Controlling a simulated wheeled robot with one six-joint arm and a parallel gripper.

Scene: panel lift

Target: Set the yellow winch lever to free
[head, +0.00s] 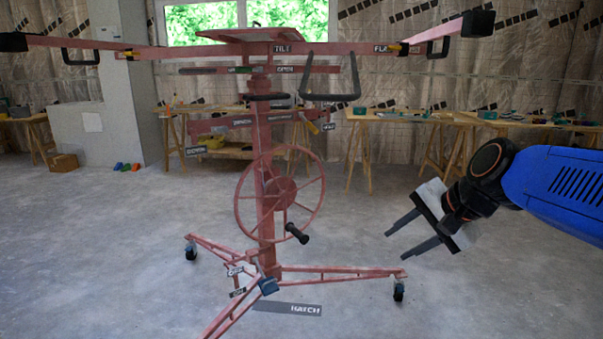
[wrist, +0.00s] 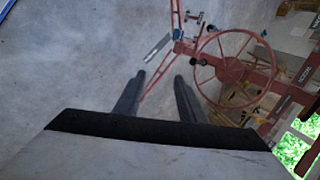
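The red panel lift (head: 268,220) stands in the middle of the head view, with a large red winch wheel (head: 279,195) and a black crank handle (head: 297,233). A small yellow-ended lever (head: 312,128) sits on the right of the mast above the wheel, beside a dark label. It appears to be the winch lever; its label is too small to read, so its setting is unclear. My gripper (head: 395,247) is open and empty, to the right of the wheel and apart from the lift. The wrist view shows both fingers (wrist: 160,75) apart, with the wheel (wrist: 236,68) beyond.
The lift's legs spread on casters (head: 398,291) across the floor. Its upper arms (head: 440,33) reach out to both sides. A HATCH label (head: 287,309) lies at the base. Wooden workbenches (head: 465,122) stand along the back wall. Floor between my gripper and the mast is clear.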

